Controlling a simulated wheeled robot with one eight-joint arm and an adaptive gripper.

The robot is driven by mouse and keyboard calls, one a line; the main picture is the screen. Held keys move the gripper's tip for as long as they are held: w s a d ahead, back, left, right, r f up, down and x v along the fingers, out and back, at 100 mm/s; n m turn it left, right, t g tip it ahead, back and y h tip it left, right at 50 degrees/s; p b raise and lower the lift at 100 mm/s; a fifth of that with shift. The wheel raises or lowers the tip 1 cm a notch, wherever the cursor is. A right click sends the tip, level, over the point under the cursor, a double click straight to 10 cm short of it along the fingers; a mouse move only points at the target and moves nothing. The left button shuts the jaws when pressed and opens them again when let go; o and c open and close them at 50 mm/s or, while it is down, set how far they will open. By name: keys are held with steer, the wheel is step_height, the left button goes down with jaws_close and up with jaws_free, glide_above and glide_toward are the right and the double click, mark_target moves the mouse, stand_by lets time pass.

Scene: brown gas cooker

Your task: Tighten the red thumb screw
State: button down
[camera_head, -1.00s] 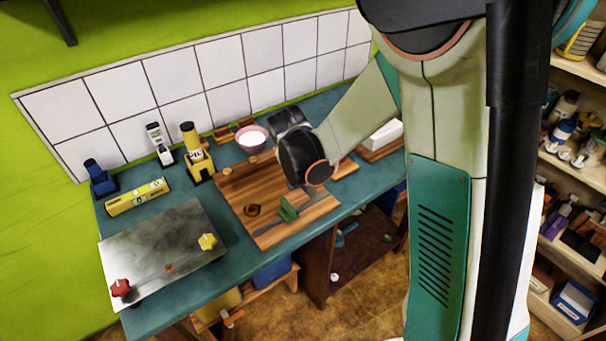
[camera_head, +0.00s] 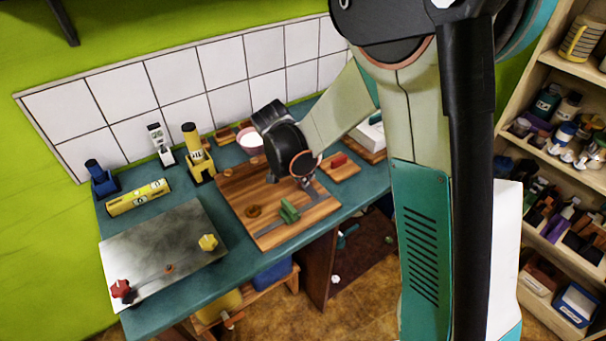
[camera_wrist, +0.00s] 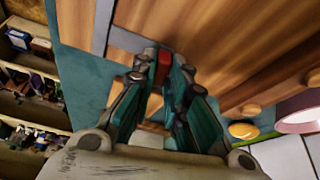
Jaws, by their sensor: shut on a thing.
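A small red piece (camera_wrist: 163,68) sits between my fingertips in the wrist view, at the end of a grey metal strip on the wooden board. My gripper (camera_wrist: 160,72) is shut on it; it shows small in the head view (camera_head: 306,182), over the board's right end. A red star-shaped knob (camera_head: 120,288) stands at the front left corner of a metal plate (camera_head: 165,248), well away from my gripper. Which red part is the thumb screw I cannot tell for sure. The red piece's lower part is hidden.
The wooden board (camera_head: 245,195) carries a green piece (camera_head: 288,210) left of my gripper. A small board with a red part (camera_head: 338,160) lies to the right. A pink bowl (camera_head: 249,141) stands behind. A yellow knob (camera_head: 208,242) is on the metal plate.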

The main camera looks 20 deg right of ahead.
steer(key=c, duration=1.6)
jaws_free()
steer(key=v, duration=1.2)
